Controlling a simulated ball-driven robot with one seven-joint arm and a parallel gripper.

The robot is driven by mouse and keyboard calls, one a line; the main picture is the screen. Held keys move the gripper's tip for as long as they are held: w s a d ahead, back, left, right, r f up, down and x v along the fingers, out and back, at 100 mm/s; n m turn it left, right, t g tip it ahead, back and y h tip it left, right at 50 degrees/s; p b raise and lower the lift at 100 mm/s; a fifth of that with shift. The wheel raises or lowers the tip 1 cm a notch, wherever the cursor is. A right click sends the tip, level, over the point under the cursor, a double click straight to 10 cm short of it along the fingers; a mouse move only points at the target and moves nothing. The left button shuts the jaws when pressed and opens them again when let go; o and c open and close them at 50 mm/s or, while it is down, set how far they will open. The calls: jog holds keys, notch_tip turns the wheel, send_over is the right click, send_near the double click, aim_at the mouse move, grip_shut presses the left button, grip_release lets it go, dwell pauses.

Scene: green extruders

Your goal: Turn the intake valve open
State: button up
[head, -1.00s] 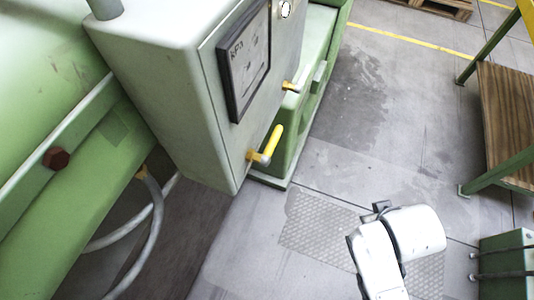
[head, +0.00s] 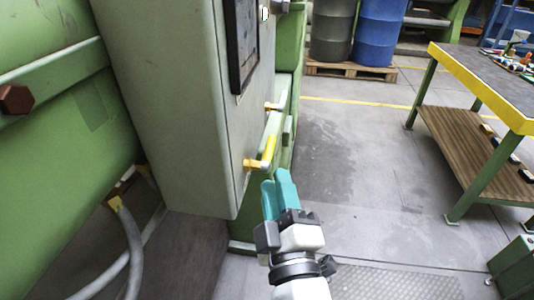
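A yellow lever-handled valve (head: 268,151) sticks out from the lower front of the grey-green control cabinet (head: 165,100), its handle slanting upward. A second valve with a yellow fitting (head: 273,106) sits higher and farther along the same face. No readable label shows which one is the intake valve. My gripper (head: 275,178), with two teal fingers, is just below and in front of the lower lever, pointing up toward it. Its fingertips are a little apart with nothing visible between them. In this view they look close to the lever, but contact cannot be confirmed.
A dark framed panel (head: 241,45) is on the cabinet face above the valves. A workbench (head: 477,75) with a yellow edge stands at right, and a green box (head: 513,268) at lower right. Barrels on a pallet (head: 345,72) stand behind. The floor between is clear.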

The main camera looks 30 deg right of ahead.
aim_at(270, 146)
jog(key=p+x, duration=0.1)
jog(key=x, duration=0.7)
jog(key=shift+w+d+p, duration=0.15)
jog(key=shift+w+p, duration=0.05)
jog(key=shift+p, duration=0.2)
jog(key=shift+c, duration=0.2)
grip_shut()
